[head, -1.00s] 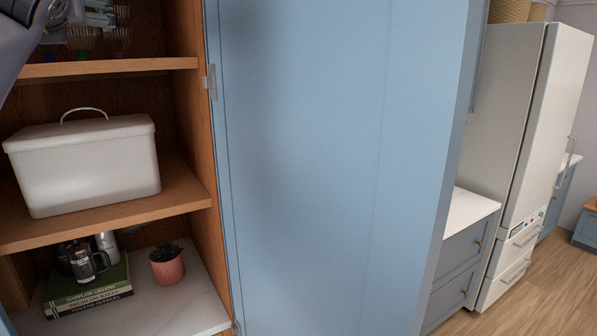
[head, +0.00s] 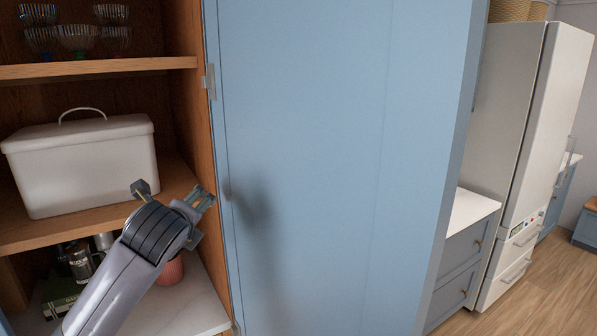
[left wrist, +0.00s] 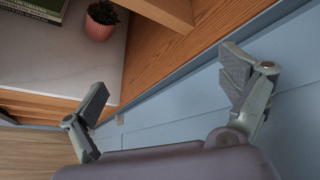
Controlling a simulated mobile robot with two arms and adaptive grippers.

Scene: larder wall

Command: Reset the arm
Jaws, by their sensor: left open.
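My left gripper (head: 172,192) is in front of the open cupboard in the head view, near the hinge side of the blue door (head: 320,170). Its fingers are spread and nothing is between them. In the left wrist view my left gripper (left wrist: 170,95) also shows with its fingers wide apart, the wooden cupboard side and blue door behind them. My left arm covers part of the lowest shelf in the head view. My right gripper is not in view.
A white lidded box (head: 80,165) stands on the middle shelf, glass bowls (head: 77,40) above. A pink potted plant (head: 170,270), books (head: 62,300) and a glass jug (head: 80,262) are on the bottom shelf. A white fridge (head: 520,130) stands at right beside open floor (head: 530,300).

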